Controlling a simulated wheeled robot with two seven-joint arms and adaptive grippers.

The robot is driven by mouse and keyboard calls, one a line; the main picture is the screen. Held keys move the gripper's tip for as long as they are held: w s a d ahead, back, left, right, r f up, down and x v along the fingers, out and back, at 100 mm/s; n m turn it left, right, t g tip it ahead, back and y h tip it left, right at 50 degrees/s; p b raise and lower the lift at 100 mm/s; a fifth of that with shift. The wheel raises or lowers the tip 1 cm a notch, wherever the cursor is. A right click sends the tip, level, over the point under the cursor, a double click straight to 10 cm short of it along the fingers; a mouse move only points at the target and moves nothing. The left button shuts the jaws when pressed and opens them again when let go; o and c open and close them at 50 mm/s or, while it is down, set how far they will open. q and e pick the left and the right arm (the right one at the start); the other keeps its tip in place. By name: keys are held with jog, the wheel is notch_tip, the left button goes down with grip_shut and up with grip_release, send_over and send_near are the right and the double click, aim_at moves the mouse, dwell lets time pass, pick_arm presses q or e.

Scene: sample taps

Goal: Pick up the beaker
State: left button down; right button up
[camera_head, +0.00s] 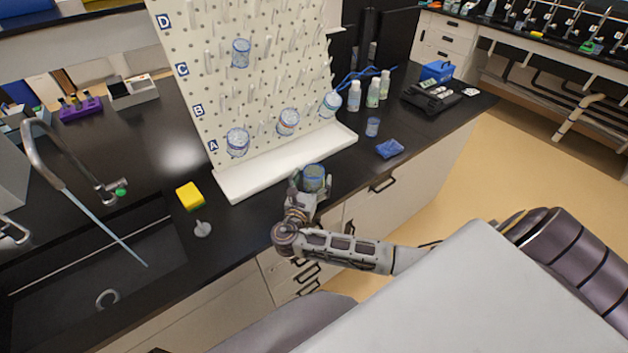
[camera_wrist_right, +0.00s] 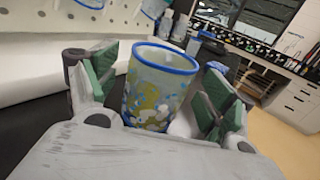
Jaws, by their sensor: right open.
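A see-through, beaker-like cup (camera_head: 314,176) with a blue rim stands on the black counter, just in front of the white drip tray. In the right wrist view the cup (camera_wrist_right: 158,88) is upright and shows a yellow and blue print; its base is hidden behind the gripper body. My right gripper (camera_head: 309,187) is at the cup, with its green-padded fingers on either side in the right wrist view (camera_wrist_right: 160,82). The fingers are open, with a visible gap at the right finger. My left gripper is not in view.
A pegboard (camera_head: 262,75) holds several blue-marked glass vessels above the tray (camera_head: 290,160). A small clear glass (camera_head: 372,127), a blue cloth-like item (camera_head: 389,148) and several bottles (camera_head: 354,95) stand to the right. A yellow sponge (camera_head: 189,195) and the sink (camera_head: 90,270) are left.

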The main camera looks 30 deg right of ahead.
jog(key=shift+x, duration=1)
jog(key=c, duration=1.1)
jog(key=shift+r, duration=5)
